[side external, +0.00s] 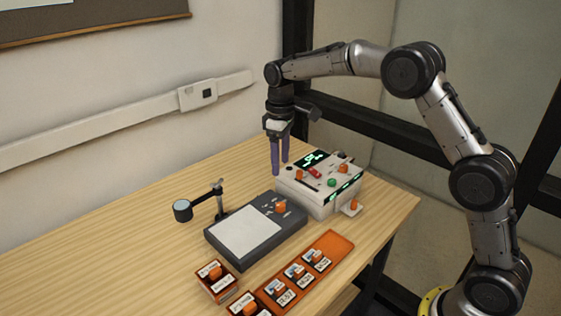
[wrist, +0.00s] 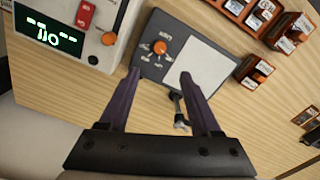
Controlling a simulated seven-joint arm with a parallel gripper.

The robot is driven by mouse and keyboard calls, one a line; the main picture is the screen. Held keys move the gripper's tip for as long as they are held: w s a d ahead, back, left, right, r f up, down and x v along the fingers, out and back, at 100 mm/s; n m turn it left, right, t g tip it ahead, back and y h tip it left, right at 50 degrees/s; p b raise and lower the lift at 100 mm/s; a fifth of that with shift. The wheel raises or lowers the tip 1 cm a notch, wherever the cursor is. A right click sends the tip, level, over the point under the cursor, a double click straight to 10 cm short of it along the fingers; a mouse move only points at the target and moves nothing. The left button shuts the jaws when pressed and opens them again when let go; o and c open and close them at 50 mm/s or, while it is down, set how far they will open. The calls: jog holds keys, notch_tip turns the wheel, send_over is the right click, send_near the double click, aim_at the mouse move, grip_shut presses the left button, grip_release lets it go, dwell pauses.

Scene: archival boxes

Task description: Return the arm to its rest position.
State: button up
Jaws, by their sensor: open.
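My gripper (side external: 280,160) has two purple fingers and points down above the back part of the table, beside the white device. In the side external view it is to the left of the white device (side external: 322,198) and behind the grey device. In the wrist view my gripper (wrist: 160,88) shows its fingers spread apart with nothing between them; the grey device (wrist: 152,70) with its white panel lies beyond the fingertips. My arm curves up from its base at the right and over the back of the table.
The grey device (side external: 213,238) has an orange knob. A small stand with a round head (side external: 182,210) is at its left. An orange tray (side external: 339,243) holds several labelled boxes, and a loose box (side external: 217,283) sits left of it. The table's left (side external: 80,265) is clear; a wall stands behind.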

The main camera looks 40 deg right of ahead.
jog(key=s+r+t, duration=0.4)
jog(key=s+r, duration=1)
jog(key=r, duration=0.3)
jog(key=s+f+m+t, duration=0.1)
jog(key=s+m+t, duration=0.1)
jog(key=s, duration=1.2)
jog(key=s+f+m, duration=0.2)
jog(key=s+f, duration=0.4)
jog(key=f, duration=0.2)
jog(key=shift+s+a+f+m, duration=0.15)
jog(key=shift+s+a+m, duration=0.15)
jog(key=shift+s+a, duration=0.1)
